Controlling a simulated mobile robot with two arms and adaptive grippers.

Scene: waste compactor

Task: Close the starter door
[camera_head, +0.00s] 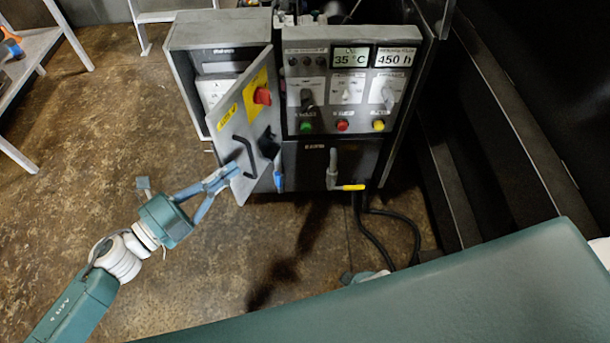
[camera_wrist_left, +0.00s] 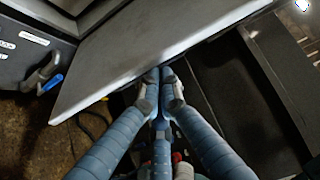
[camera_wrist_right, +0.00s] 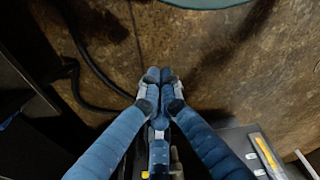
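The starter door (camera_head: 228,135) is a grey panel with a black handle (camera_head: 244,158), yellow labels and a red knob (camera_head: 262,96). It stands partly open, its free edge swung out from the grey starter cabinet (camera_head: 190,85), whose inside shows. My left gripper (camera_head: 232,173) is at the lower free edge of the door. In the left wrist view its fingertips (camera_wrist_left: 165,74) are together at the edge of the grey door panel (camera_wrist_left: 150,50); contact is unclear. My right gripper's fingertips (camera_wrist_right: 160,75) are together and empty above the floor; in the head view it is mostly hidden.
Right of the door is a control panel (camera_head: 350,110) with displays, knobs and coloured buttons. Below it are a blue-tipped lever (camera_head: 279,180) and a yellow-tipped lever (camera_head: 333,172). Black cables (camera_head: 375,235) lie on the floor. A metal shelf (camera_head: 35,45) stands left. Floor between is clear.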

